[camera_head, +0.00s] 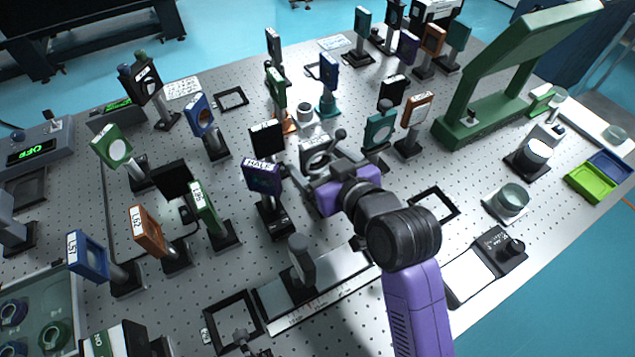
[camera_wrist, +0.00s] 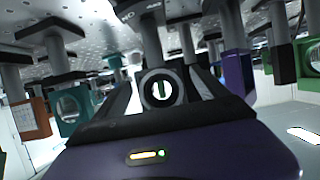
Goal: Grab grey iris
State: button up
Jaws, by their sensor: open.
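The grey iris (camera_head: 316,156) is a small ring-shaped mount among the posts at the middle of the table, partly hidden by my gripper in the head view. In the wrist view the iris (camera_wrist: 162,76) shows as a dark grey ring with a bright hole, on a post. My gripper (camera_head: 308,170) reaches in from the lower right. In the wrist view my gripper (camera_wrist: 160,98) is open, with one finger on each side of the ring. I cannot tell whether either finger touches it.
A purple mount (camera_head: 262,178) stands close to the left of my gripper, with a black square mount (camera_head: 267,137) behind it. A teal mount (camera_head: 380,128) and an orange mount (camera_head: 418,108) stand to the right. A black square frame (camera_head: 433,203) lies flat right of my wrist.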

jog(key=shift+w+a+f, duration=0.1)
jog(key=shift+w+f, duration=0.05)
jog(key=shift+w, duration=0.05)
grip_shut()
dwell(0.3)
jog(key=shift+r, duration=0.2)
